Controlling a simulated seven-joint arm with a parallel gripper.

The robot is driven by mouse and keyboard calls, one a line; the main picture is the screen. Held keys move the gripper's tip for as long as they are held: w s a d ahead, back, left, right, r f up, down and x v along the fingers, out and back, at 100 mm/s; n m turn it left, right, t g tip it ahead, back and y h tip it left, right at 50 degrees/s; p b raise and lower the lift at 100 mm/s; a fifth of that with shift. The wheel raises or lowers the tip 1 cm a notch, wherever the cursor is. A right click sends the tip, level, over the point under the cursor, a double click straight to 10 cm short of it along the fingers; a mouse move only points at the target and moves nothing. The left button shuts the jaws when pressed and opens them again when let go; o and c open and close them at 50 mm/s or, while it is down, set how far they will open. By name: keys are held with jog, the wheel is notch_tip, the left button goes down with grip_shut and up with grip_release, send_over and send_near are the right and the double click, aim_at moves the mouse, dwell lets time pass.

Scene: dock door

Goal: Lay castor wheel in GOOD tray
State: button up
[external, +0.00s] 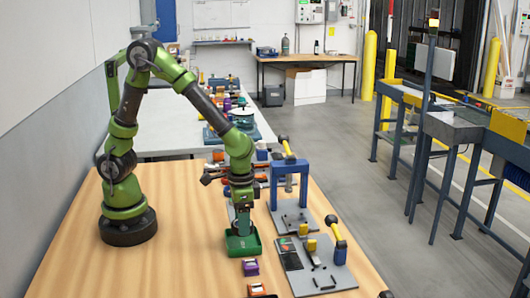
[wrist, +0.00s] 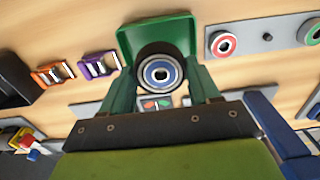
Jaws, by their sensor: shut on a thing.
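The castor wheel (wrist: 160,73), with a dark tyre, a blue ring and a pale hub, sits between the fingers of my gripper (wrist: 163,80) in the wrist view. My gripper is shut on it. A green tray (wrist: 133,38) lies just beyond and around the wheel in that view. In the external view, my gripper (external: 242,222) points down at the green tray (external: 243,246) on the wooden bench, and the wheel is hidden there. Whether the wheel touches the tray floor I cannot tell. No GOOD label is readable.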

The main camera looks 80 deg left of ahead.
jog(key=shift+f, duration=2.1)
jog(key=shift+f, duration=0.1)
jog(key=o, duration=0.8)
jog(key=shift+o, duration=0.2)
notch_tip(320, 180, up, 12)
jog(key=s+a+r+m+t+y, duration=0.1)
jog(key=s+a+r+m+t, duration=0.1)
jog(key=a, duration=0.6)
jog(key=s+a+r+m+t+y, duration=0.1)
jog(key=s+a+r+m+t, duration=0.1)
jog(key=s+a+r+t, duration=0.3)
notch_tip(320, 180, up, 4)
jog(key=s+a, duration=0.1)
jog(key=a, duration=0.1)
jog(key=shift+s+a, duration=0.25)
jog(key=shift+a, duration=0.15)
